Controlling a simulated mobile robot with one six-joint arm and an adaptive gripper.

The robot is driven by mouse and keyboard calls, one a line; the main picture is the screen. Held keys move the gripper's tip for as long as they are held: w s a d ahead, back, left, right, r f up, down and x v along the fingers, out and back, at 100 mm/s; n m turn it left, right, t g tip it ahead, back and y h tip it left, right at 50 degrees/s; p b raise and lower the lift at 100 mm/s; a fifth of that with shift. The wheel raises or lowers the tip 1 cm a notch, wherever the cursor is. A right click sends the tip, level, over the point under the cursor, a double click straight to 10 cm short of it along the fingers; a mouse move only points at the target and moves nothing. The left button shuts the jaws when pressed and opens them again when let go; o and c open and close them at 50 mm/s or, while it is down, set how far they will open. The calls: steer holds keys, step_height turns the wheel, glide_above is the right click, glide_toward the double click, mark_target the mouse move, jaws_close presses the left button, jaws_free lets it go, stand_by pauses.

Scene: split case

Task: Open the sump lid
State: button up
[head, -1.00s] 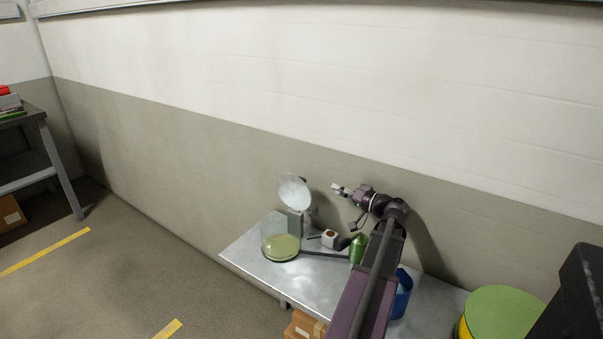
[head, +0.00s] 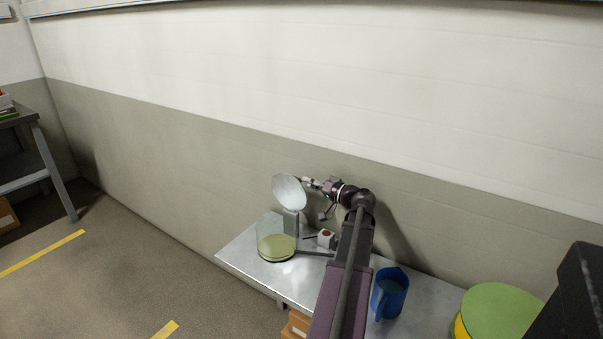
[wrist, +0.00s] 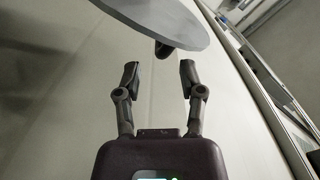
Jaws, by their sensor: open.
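The sump is a clear glass vessel (head: 262,239) with yellow-green contents, standing at the left end of the metal bench. Its round grey lid (head: 289,193) stands raised and steeply tilted above the vessel, at a grey post behind it. In the wrist view the lid (wrist: 165,18) is a disc edge-on at the top, with a dark knob (wrist: 163,50) on its near face. My gripper (head: 308,181) is at the lid's upper right edge. In the wrist view my gripper (wrist: 159,73) has its fingers spread, empty, with the knob just beyond and between the tips; I see no contact.
A blue jug (head: 390,293) stands on the bench (head: 290,275) further right, beside my arm. A green-topped yellow drum (head: 497,312) is at lower right. The wall is close behind.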

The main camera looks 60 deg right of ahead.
mark_target(300, 180)
steer(key=shift+w+d, duration=0.1)
steer(key=shift+w, duration=2.9)
jaws_close()
